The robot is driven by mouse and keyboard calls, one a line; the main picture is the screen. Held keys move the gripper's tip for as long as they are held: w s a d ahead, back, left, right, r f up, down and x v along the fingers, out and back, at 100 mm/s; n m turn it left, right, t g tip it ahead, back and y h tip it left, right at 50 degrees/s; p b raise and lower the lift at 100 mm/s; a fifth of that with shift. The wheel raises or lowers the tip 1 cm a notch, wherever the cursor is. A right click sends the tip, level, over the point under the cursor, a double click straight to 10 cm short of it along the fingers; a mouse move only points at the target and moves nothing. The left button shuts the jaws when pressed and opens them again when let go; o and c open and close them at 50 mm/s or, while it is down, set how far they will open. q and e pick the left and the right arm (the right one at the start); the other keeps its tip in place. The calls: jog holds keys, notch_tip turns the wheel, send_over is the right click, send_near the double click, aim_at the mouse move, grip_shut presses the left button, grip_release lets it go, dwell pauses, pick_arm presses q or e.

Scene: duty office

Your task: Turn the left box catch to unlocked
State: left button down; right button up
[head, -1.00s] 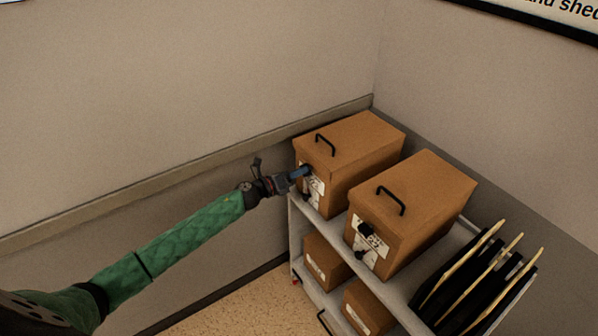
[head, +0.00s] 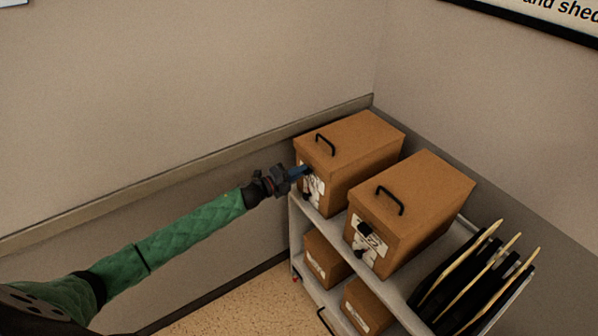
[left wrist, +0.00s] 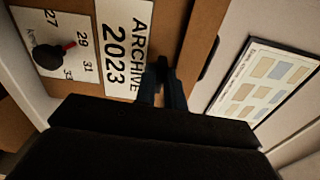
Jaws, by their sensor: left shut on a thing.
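The left box (head: 365,143) is a brown archive box with a black top handle, at the far end of the upper shelf. In the left wrist view its front (left wrist: 205,20) carries an "ARCHIVE 2023" label (left wrist: 122,50) and a black dial (left wrist: 47,58) with a red pointer and numbers. My left gripper (head: 303,171) is at the upper part of this front. In the left wrist view its blue fingers (left wrist: 163,88) are shut on the small black catch (left wrist: 162,66) beside the label. The fingers hide most of the catch. My right gripper is out of view.
A second brown box (head: 425,195) with its own black catch (head: 365,230) stands to the right. Black folders (head: 465,275) stand farther right on the grey shelf (head: 400,282). Smaller boxes sit below. The wall runs close behind the left arm.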

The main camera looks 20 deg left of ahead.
pick_arm(q)
jog(key=shift+w+a+n, duration=0.1)
jog(key=shift+n, duration=0.3)
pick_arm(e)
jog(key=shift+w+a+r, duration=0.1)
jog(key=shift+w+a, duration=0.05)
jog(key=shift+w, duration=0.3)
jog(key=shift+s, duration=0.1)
pick_arm(q)
jog(key=c, duration=1.5)
grip_release()
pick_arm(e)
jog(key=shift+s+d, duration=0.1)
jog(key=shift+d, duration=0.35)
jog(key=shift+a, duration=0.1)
